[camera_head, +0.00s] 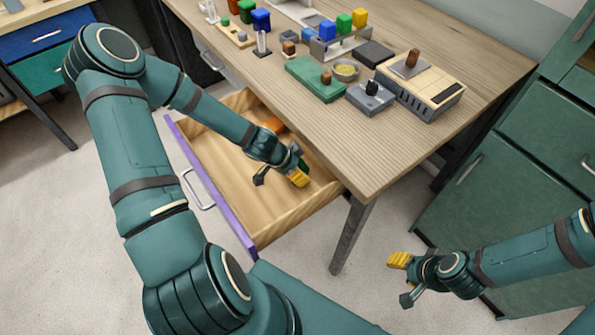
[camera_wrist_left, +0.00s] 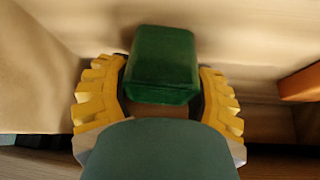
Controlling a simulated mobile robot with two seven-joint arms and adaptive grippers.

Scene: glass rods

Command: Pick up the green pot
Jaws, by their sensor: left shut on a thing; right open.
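The green pot (camera_wrist_left: 160,62), a dark green block-like body with rounded edges, sits between the yellow ribbed fingers of my left gripper (camera_head: 298,177) in the left wrist view. The fingers are shut on its two sides. In the head view this gripper is inside the open drawer near its right end, and only a sliver of the pot (camera_head: 304,164) shows behind the fingers. I cannot tell whether the pot touches the drawer floor. My right gripper (camera_head: 399,261) is open and empty, over the floor right of the table.
The open wooden drawer (camera_head: 212,156) has a purple front. An orange thing (camera_head: 272,125) lies inside; its edge shows in the left wrist view (camera_wrist_left: 301,84). The wooden tabletop (camera_head: 372,148) above holds a green board (camera_head: 315,80), grey devices and coloured blocks. Green cabinets stand right.

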